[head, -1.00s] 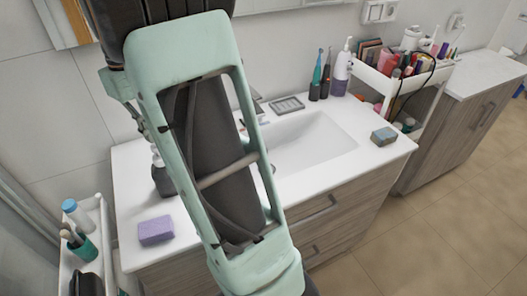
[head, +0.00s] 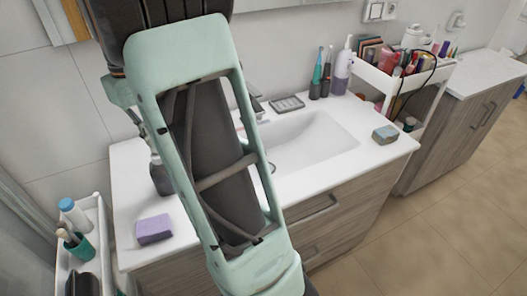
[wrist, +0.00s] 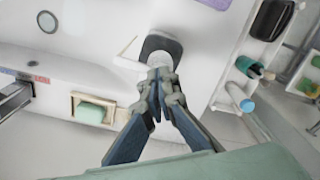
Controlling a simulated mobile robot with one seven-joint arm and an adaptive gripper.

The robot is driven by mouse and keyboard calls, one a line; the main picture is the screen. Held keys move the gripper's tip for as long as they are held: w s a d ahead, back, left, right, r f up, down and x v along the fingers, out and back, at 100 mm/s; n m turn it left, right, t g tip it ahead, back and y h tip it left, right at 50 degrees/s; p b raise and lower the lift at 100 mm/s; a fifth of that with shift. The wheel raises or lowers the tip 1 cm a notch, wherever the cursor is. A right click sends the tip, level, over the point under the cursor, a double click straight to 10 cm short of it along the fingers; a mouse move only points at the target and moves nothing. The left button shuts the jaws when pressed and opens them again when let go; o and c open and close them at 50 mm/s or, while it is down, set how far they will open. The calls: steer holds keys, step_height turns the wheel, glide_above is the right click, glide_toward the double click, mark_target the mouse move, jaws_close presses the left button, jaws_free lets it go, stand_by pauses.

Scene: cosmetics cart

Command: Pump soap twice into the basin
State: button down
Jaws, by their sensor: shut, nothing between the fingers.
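The soap dispenser is a dark bottle (head: 160,178) on the left of the white counter in the head view, partly hidden behind my arm. In the wrist view its dark body (wrist: 164,44) shows from above, with a pale pump head (wrist: 160,60) and a thin spout pointing left. My gripper (wrist: 157,86) is shut and empty, its tips at the pump head. I cannot tell whether they touch or press it. The white basin (head: 318,140) lies right of my arm in the head view. Its drain (wrist: 47,22) shows at the wrist view's upper left.
A purple sponge (head: 154,229) lies on the counter's front left. A white cart (head: 64,262) with bottles stands beside the counter's left end.

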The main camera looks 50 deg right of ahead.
steer(key=shift+f, duration=0.25)
steer(key=shift+r, duration=0.15)
steer(key=shift+r+p, duration=1.4)
steer(key=shift+r, duration=0.1)
step_height(320, 180, up, 6)
steer(key=p, duration=0.5)
